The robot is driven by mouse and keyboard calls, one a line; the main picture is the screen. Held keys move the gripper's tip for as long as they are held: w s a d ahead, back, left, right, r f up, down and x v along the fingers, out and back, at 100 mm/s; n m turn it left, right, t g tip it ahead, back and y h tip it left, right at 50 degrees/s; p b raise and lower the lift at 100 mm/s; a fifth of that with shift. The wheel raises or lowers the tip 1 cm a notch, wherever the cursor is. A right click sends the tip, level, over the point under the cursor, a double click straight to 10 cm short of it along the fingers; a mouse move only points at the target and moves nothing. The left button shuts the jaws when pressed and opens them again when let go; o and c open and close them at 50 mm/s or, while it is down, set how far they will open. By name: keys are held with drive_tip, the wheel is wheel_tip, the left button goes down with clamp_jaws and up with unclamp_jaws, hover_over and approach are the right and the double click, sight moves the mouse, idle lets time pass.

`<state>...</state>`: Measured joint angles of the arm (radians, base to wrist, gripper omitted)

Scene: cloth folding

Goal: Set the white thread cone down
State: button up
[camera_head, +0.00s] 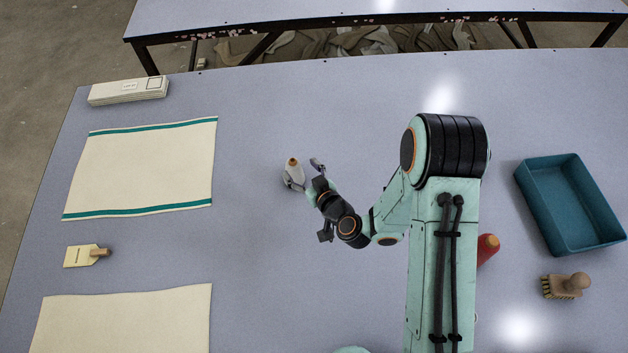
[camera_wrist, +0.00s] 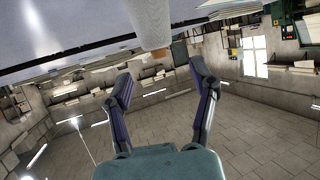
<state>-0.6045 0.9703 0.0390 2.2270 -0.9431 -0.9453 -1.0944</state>
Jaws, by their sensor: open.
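The white thread cone (camera_head: 294,173) with an orange-brown tip stands on the grey table (camera_head: 300,250), left of centre in the head view. My gripper (camera_head: 303,170) is low at the cone's right side, its fingers spread apart. One finger is close by the cone; I cannot tell whether it touches. In the wrist view the cone (camera_wrist: 150,22) shows as a pale shape at the top, beyond the fingertips. My gripper (camera_wrist: 160,84) is open there, with nothing between the fingers.
A cream cloth with green bands (camera_head: 142,168) lies left, below a pale box (camera_head: 128,91). A wooden-handled tool (camera_head: 82,256) and a plain cloth (camera_head: 125,322) lie nearer. A blue tray (camera_head: 590,240), brush (camera_head: 562,288) and red cone (camera_head: 488,247) are right. Table around the white cone is clear.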

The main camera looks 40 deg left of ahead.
drive_tip(key=v, duration=0.7)
drive_tip(key=shift+d, duration=0.15)
drive_tip(key=shift+r, duration=0.15)
drive_tip(key=s+d+r+m+g+h, duration=0.2)
drive_tip(key=s+d+r+m+h, duration=0.1)
drive_tip(key=d, duration=0.6)
drive_tip(key=s+d+r+m+g+h, duration=0.1)
drive_tip(key=s+d+r+m+h, duration=0.3)
drive_tip(key=d, duration=0.6)
drive_tip(key=s+d+r+m+g+h, duration=0.2)
drive_tip(key=s+d+r+m+h, duration=0.2)
drive_tip(key=d, duration=0.5)
wheel_tip(320, 180, up, 2)
drive_tip(key=shift+d+r+m+g+h, duration=0.15)
drive_tip(key=shift+d+m+g+h, duration=0.2)
drive_tip(key=shift+m, duration=0.25)
